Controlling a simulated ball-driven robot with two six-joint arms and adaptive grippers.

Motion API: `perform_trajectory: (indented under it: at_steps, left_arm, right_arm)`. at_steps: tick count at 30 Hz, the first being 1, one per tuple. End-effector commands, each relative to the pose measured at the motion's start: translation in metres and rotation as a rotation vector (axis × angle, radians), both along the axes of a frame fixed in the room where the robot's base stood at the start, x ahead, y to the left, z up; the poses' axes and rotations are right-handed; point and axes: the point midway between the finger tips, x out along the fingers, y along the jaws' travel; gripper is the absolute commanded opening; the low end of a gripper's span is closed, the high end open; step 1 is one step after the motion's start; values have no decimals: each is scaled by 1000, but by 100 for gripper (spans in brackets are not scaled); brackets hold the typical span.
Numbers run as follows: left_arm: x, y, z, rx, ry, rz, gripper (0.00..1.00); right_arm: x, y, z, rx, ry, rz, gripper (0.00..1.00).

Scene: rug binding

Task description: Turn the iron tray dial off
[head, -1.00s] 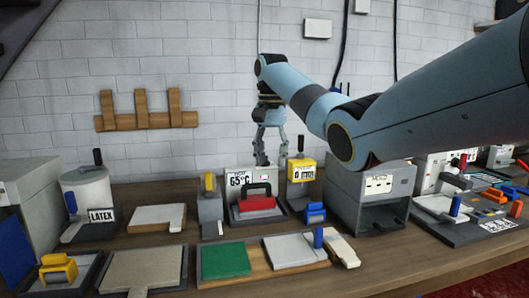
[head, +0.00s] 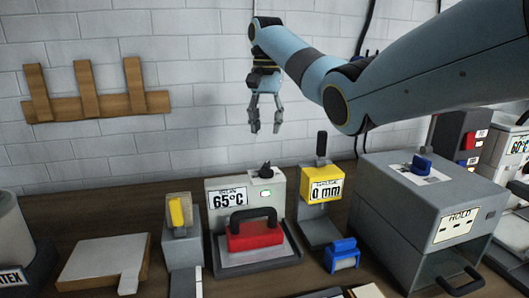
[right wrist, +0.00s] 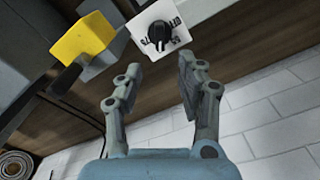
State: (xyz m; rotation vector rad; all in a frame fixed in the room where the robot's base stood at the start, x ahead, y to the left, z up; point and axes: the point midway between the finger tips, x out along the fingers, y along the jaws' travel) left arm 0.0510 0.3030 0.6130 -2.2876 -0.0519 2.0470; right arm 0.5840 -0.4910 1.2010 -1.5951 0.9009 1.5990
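The black dial (head: 265,170) is on a white plate on top of the box; the dial also shows in the right wrist view (right wrist: 160,37). My right gripper (head: 265,130) is open and empty, above the dial and apart from it. In the right wrist view its fingers (right wrist: 157,68) are spread just short of the dial. My left gripper is out of view.
A yellow 0 mm gauge (head: 321,185) with a black lever stands just right of the tray. A yellow-handled grey device (head: 180,245) is close on the left. A large grey box (head: 410,215) stands further right. The wall behind carries a wooden rack (head: 95,103).

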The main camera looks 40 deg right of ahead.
Motion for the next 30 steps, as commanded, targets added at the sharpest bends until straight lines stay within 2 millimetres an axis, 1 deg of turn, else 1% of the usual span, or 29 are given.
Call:
perform_trajectory:
  at_steps: [1,3,6,12,15,18,23,30]
  left_arm:
    - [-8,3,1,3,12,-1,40]
    - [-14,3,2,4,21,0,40]
    - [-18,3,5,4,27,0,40]
    - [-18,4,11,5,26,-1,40]
    - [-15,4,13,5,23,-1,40]
    - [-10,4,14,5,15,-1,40]
    - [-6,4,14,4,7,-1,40]
    - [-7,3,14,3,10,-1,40]
  right_arm:
    - [0,0,-3,1,3,1,38]
    - [-1,1,-10,1,4,1,38]
    - [-1,1,-25,1,5,1,38]
    - [-2,1,-66,2,6,0,38]
    - [-2,1,-84,1,4,-1,38]
    - [-1,1,-96,2,2,0,38]
    - [-1,1,-107,0,1,1,38]
    - [-1,1,-108,0,1,1,38]
